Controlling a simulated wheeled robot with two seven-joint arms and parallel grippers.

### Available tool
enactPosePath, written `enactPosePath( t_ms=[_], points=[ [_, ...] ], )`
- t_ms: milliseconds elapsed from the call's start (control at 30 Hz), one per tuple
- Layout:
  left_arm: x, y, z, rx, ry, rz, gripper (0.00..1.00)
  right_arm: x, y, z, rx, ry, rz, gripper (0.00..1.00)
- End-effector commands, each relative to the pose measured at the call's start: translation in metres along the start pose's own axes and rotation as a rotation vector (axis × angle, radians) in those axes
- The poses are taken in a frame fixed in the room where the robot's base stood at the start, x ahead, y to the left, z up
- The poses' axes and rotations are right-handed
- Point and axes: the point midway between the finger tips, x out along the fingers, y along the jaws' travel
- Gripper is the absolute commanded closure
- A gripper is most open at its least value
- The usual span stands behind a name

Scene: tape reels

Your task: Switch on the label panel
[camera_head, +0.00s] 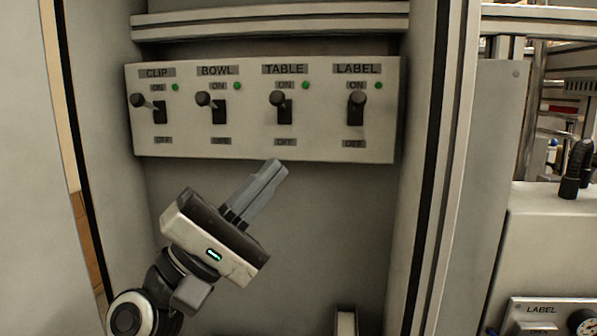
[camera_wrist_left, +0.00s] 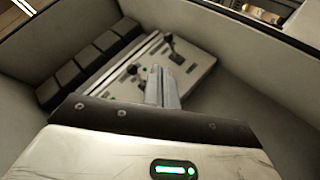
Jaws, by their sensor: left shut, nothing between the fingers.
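A pale switch panel (camera_head: 215,148) is fixed on the back wall of a recess, with switches marked CLIP, BOWL, TABLE and LABEL. The LABEL switch (camera_head: 357,100) is at the far right, its black knob up by the ON mark, with a green light (camera_head: 377,85) beside it. The other knobs also sit high, with green lights beside them. My left gripper (camera_head: 275,167) is shut and empty, its fingertips just below the panel under the TABLE switch, apart from the LABEL switch. The panel also shows in the left wrist view (camera_wrist_left: 200,72), behind the fingers (camera_wrist_left: 163,85). My right gripper is out of view.
Upright posts (camera_head: 430,170) bound the recess on the right, and a wall (camera_head: 25,170) stands at the left. A horizontal rail (camera_head: 270,22) runs above the panel. A separate unit with a LABEL plate (camera_head: 541,309) stands at the lower right. The recess below the LABEL switch is mostly clear.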

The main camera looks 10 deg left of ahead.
Motion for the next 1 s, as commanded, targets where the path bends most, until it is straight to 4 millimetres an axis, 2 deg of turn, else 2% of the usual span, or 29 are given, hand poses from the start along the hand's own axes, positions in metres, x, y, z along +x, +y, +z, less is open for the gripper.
enactPosePath(
  t_ms=[33, 100, 233, 767, 867, 967, 1000],
  points=[
    [-0.011, -0.001, 0.002, 0.001, 0.0, -0.003, 1.0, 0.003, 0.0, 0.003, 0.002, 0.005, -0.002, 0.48],
    [-0.019, 0.003, 0.004, 0.002, 0.0, -0.002, 1.0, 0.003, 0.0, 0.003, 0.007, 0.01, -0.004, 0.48],
    [-0.028, 0.007, 0.006, -0.001, -0.001, -0.001, 1.0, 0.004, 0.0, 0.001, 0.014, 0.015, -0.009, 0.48],
    [-0.03, 0.008, 0.007, 0.003, 0.002, -0.003, 1.0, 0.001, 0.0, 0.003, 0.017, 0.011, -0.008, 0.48],
    [-0.036, -0.007, 0.002, 0.051, 0.033, -0.043, 1.0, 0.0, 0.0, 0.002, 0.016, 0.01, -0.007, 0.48],
    [-0.056, -0.046, -0.01, 0.184, 0.101, -0.157, 1.0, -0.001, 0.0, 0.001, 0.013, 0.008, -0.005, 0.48],
    [-0.069, -0.067, -0.015, 0.26, 0.132, -0.227, 1.0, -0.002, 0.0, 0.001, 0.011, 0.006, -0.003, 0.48]
  ],
)
